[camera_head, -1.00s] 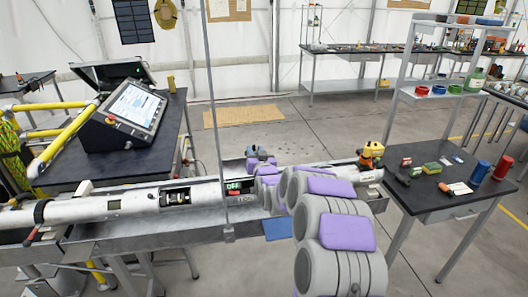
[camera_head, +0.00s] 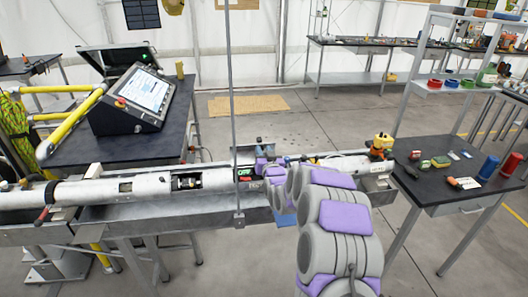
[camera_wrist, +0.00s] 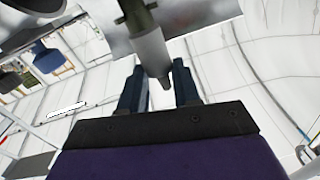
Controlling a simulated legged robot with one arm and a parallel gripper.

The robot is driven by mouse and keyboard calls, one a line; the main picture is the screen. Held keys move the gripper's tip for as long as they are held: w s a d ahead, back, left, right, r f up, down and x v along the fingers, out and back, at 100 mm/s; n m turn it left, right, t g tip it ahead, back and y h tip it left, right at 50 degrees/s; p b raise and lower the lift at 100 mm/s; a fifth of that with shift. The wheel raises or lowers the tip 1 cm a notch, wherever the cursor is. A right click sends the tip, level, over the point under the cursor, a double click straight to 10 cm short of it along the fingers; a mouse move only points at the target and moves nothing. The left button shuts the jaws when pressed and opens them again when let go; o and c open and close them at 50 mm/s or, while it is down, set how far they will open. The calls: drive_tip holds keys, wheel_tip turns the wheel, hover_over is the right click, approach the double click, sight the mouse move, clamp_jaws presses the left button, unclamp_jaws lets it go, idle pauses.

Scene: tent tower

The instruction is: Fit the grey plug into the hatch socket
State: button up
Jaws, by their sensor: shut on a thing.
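In the wrist view, my gripper (camera_wrist: 159,90) has its two dark blue fingers on either side of a light grey cylindrical piece (camera_wrist: 152,52), apparently the grey plug. The piece has a darker end and is tilted. The jaws are shut on it. In the head view, my arm covers most of my gripper and the plug cannot be made out. A white tube (camera_head: 85,194) lies along a metal bench, with a dark opening (camera_head: 187,183) showing parts inside. I cannot tell for certain which opening is the hatch socket. My gripper is right of this opening.
A thin vertical pole (camera_head: 231,90) stands in front of the tube, between the opening and my arm. A console with a screen (camera_head: 140,95) stands behind at left.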

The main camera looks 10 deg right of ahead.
drive_tip(key=shift+d, duration=1.3)
idle(1.9)
drive_tip(key=shift+a, duration=0.2)
idle(0.5)
drive_tip(key=shift+s+d+f, duration=0.1)
drive_tip(key=shift+f, duration=1.2)
drive_tip(key=o, duration=1.1)
